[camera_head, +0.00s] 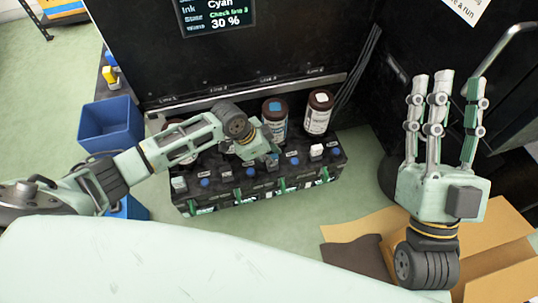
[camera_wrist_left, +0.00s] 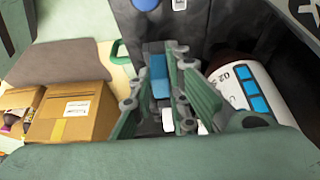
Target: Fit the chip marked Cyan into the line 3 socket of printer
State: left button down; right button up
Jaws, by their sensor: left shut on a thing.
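The printer (camera_head: 170,45) is tall and black, and its screen (camera_head: 220,15) reads Ink Cyan, Check line 3, 30 %. Its low front block (camera_head: 262,196) carries a row of small blue and white pieces; individual sockets are too small to tell apart. My left gripper (camera_head: 262,158) is over this block, pointing down. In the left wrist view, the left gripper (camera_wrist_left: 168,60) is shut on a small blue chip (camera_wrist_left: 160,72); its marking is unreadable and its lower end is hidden. My right gripper (camera_head: 447,85) is open and empty at the right, fingers upward.
A brown-capped bottle with a blue label (camera_head: 274,126) and one with a white label (camera_head: 318,118) stand behind the block. A blue bin (camera_head: 112,127) is at the left. An open cardboard box (camera_head: 497,255) lies at the lower right.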

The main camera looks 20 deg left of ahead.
jog(key=shift+w, duration=0.1)
pick_arm(q)
jog(key=shift+f+p, duration=0.15)
jog(key=shift+p, duration=0.15)
pick_arm(e)
jog(key=shift+w+a+f+g, duration=0.1)
jog(key=shift+w+f+g, duration=0.3)
jog(key=shift+f, duration=0.15)
jog(key=shift+w+f+g, duration=0.35)
jog(key=shift+f+g, duration=0.05)
jog(key=shift+f, duration=0.15)
pick_arm(q)
jog(key=c, duration=1.6)
grip_release()
pick_arm(e)
jog(key=shift+r, duration=0.15)
